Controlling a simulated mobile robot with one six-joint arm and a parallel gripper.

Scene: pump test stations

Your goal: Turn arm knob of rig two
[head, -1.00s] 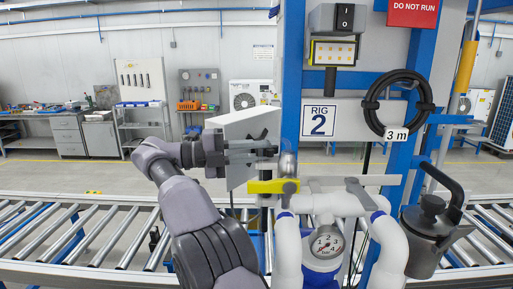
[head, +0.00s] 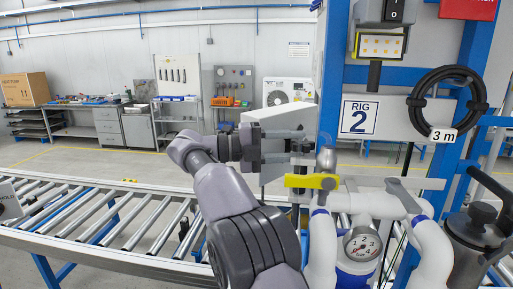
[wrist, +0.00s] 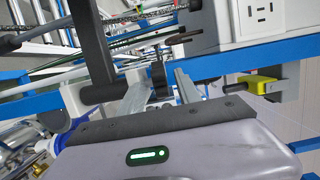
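The rig two sign (head: 360,117) is on the blue frame, right of my gripper (head: 304,147) in the head view. My gripper is in front of a pale box (head: 284,118), just above and left of the yellow lever (head: 312,181). In the wrist view my gripper's two grey fingers (wrist: 158,92) stand apart, so it is open. A small dark knob-like part (wrist: 158,74) shows between or just beyond the fingers. I cannot tell whether it is the arm knob or whether the fingers touch it. My gripper hides much of the box front.
White pipes (head: 322,250), a pressure gauge (head: 362,245) and a grey lever (head: 405,195) crowd the space below and right. A roller conveyor (head: 120,225) runs to the left. A panel with a dark knob marked HOLD (head: 9,206) is at the far left. A black cable coil (head: 447,101) hangs right.

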